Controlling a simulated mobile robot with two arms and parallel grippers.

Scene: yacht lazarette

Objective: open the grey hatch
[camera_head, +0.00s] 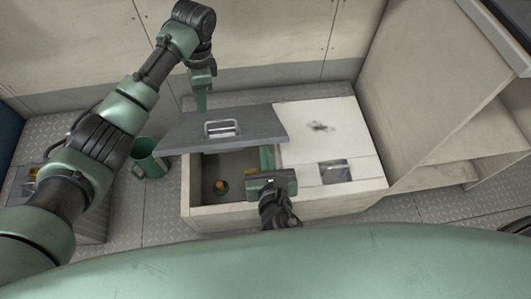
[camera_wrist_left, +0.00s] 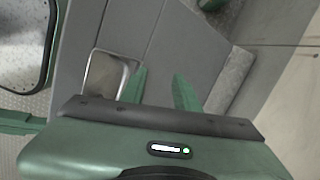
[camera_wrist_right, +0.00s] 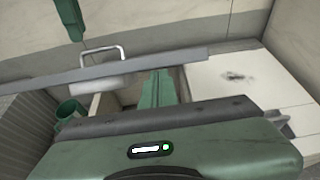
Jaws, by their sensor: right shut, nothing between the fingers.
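The grey hatch (camera_head: 175,134), a flat lid with a metal handle (camera_head: 222,128), is partly raised over the left half of a pale locker (camera_head: 240,216). The open compartment shows below its front edge. In the right wrist view the hatch (camera_wrist_right: 180,60) appears almost edge-on. My right gripper (camera_head: 266,155) is shut and empty, its fingers at the hatch's front edge near the right corner; contact is unclear. My left gripper (camera_head: 201,104) is above and behind the hatch, beyond the handle. Its fingers (camera_wrist_left: 160,80) are apart with nothing between them.
A white lid (camera_head: 310,145) with a dark stain and a recessed metal pull (camera_head: 335,172) covers the locker's right half. A small orange-and-green item (camera_head: 221,186) lies inside the compartment. A green bucket (camera_head: 148,160) stands left of the locker. Open shelving (camera_head: 450,150) stands at right.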

